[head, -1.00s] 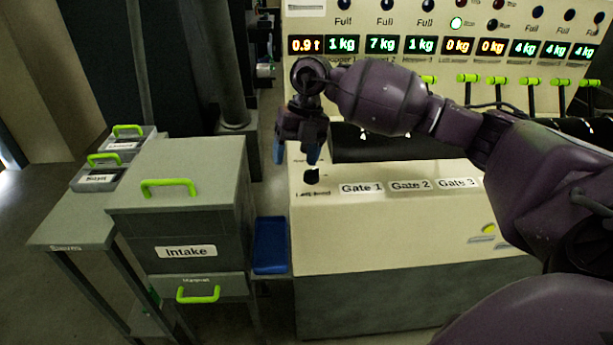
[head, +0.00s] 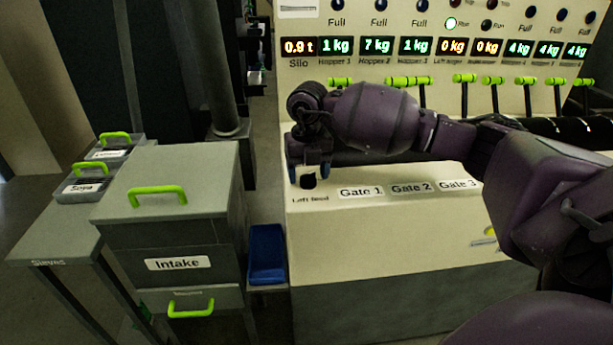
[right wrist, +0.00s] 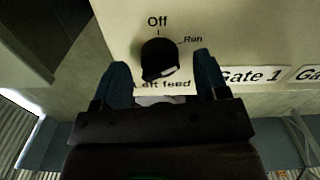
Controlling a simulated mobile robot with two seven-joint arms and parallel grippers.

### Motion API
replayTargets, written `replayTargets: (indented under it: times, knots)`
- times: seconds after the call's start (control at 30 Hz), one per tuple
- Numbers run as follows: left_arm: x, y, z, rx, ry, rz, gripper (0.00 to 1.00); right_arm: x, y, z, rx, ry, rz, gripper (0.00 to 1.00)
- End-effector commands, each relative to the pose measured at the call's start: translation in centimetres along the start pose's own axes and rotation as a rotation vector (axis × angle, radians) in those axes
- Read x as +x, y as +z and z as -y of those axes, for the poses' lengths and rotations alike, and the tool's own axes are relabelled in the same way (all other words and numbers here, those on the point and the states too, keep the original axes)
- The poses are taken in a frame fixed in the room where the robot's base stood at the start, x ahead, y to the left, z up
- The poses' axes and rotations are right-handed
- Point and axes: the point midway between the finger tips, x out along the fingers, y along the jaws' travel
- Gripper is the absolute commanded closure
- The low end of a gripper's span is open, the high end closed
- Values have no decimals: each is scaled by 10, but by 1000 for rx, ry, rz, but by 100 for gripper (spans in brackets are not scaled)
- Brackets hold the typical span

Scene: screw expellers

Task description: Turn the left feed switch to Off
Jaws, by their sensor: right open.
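The left feed switch (head: 308,181) is a small black knob on the cream panel, above the words Left feed. In the right wrist view the knob (right wrist: 159,60) sits below the Off mark, with Run to its upper right. Its pale mark shows at its lower right; I cannot tell for sure which setting it is at. My right gripper (head: 309,172) is open, its blue fingers on either side of the knob. In the right wrist view the fingers (right wrist: 164,80) are apart from the knob, with a gap on both sides. My left gripper is not in view.
Gate 1 (head: 361,192), Gate 2 and Gate 3 labels lie right of the switch. Green-topped levers (head: 465,78) stand behind my right arm, below lit displays. A grey Intake box (head: 178,241) and a blue bin (head: 267,253) stand left of the panel.

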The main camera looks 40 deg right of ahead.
Motion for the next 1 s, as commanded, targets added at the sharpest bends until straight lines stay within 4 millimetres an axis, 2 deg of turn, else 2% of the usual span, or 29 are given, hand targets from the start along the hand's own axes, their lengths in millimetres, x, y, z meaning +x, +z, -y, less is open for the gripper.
replayTargets:
  times: [0.13,0.47,0.7,0.8,1.0]
  knots:
    - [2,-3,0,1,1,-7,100,10,0,0,0,1,-2,33]
    - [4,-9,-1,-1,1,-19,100,11,0,0,-1,1,0,33]
    - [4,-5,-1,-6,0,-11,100,11,0,0,-1,1,0,70]
    - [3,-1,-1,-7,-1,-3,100,11,0,0,-1,1,0,82]
    - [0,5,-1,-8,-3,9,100,11,0,0,-16,1,0,82]
